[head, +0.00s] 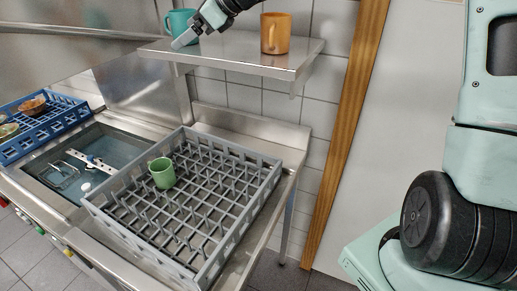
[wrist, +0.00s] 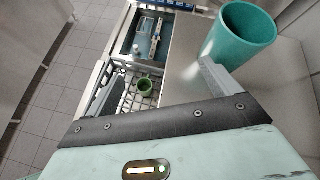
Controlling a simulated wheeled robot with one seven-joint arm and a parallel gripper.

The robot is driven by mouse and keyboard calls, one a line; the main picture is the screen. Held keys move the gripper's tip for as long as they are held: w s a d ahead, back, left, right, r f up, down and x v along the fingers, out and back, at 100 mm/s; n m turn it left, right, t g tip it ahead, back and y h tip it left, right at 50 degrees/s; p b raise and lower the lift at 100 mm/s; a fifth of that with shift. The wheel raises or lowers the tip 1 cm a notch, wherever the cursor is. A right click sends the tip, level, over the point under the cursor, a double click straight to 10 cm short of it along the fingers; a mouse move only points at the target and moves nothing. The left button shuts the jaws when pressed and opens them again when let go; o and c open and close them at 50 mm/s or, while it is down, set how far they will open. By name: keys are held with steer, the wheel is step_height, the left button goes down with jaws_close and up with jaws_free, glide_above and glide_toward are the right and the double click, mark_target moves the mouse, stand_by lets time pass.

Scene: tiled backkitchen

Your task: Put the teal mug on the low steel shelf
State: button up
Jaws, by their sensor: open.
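The teal mug (head: 181,20) stands upright at the left end of the low steel shelf (head: 235,55) in the head view. My gripper (head: 186,38) is just right of and in front of it, partly covering it. In the wrist view the teal mug (wrist: 241,35) is beyond the right finger of my gripper (wrist: 165,85), not between the fingers. The fingers are apart with nothing between them. Whether the right finger touches the mug, I cannot tell.
An orange mug (head: 275,33) stands on the shelf's right part. Below, a grey dish rack (head: 265,185) holds a green mug (head: 162,172). A blue rack (head: 65,115) with bowls is at the left. Bare shelf lies between the two shelf mugs, under my gripper.

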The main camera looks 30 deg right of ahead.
steer(key=s+a+f+n+g+h, duration=0.1)
steer(key=s+a+f+n+g, duration=0.1)
steer(key=s+a+f+n, duration=0.4)
steer(key=s+a+f+n+g+h, duration=0.1)
steer(key=s+a+f+n+g, duration=0.1)
steer(key=s+n, duration=0.35)
steer(key=s+a+f+n+g+h, duration=0.1)
steer(key=s+a+f+n+g, duration=0.25)
steer(key=s, duration=0.55)
steer(key=s+d+f+n+h, duration=0.2)
steer(key=s+d+f+n, duration=0.1)
steer(key=s+n, duration=0.5)
steer(key=s+d+f+n+h, duration=0.2)
steer(key=s+n, duration=0.6)
steer(key=s, duration=0.4)
steer(key=shift+d+f+g+h, duration=0.35)
steer(key=shift+d+f, duration=0.35)
steer(key=shift+d, duration=0.25)
steer(key=shift+s, duration=0.1)
